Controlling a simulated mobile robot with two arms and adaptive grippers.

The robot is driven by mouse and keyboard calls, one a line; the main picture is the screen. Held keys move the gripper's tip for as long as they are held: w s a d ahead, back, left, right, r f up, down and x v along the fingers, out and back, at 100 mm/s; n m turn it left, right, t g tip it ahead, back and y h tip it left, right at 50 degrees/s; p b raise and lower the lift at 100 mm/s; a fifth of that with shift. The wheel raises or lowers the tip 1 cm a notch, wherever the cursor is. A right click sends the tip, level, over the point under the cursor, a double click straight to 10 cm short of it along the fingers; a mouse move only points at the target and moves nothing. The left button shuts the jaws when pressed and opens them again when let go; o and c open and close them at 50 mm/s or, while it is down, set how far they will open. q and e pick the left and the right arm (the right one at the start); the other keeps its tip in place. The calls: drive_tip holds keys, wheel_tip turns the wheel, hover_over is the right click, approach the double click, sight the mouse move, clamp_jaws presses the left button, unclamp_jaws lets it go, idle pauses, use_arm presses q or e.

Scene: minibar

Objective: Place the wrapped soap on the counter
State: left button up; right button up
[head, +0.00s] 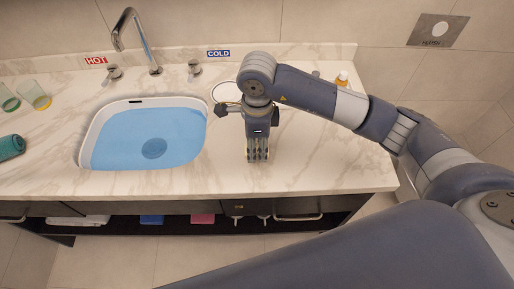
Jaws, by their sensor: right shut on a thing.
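My right gripper (257,157) points straight down over the counter (320,165), to the right of the sink and near the front edge. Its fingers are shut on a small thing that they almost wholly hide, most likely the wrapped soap. I see no wrapped soap elsewhere. I cannot tell whether the held thing touches the counter top. My left gripper is not in view.
The sink (88,135) holds blue water, with a faucet (150,55) behind it. A round white-rimmed dish (224,92) and an orange-capped bottle (342,79) stand at the back. Glasses (38,96) and a teal roll (10,147) are left. Counter right of my gripper is clear.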

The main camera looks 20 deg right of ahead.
sight(257, 148)
drive_tip(key=shift+f+p, duration=0.75)
drive_tip(key=shift+f, duration=1.15)
drive_tip(key=o, duration=0.9)
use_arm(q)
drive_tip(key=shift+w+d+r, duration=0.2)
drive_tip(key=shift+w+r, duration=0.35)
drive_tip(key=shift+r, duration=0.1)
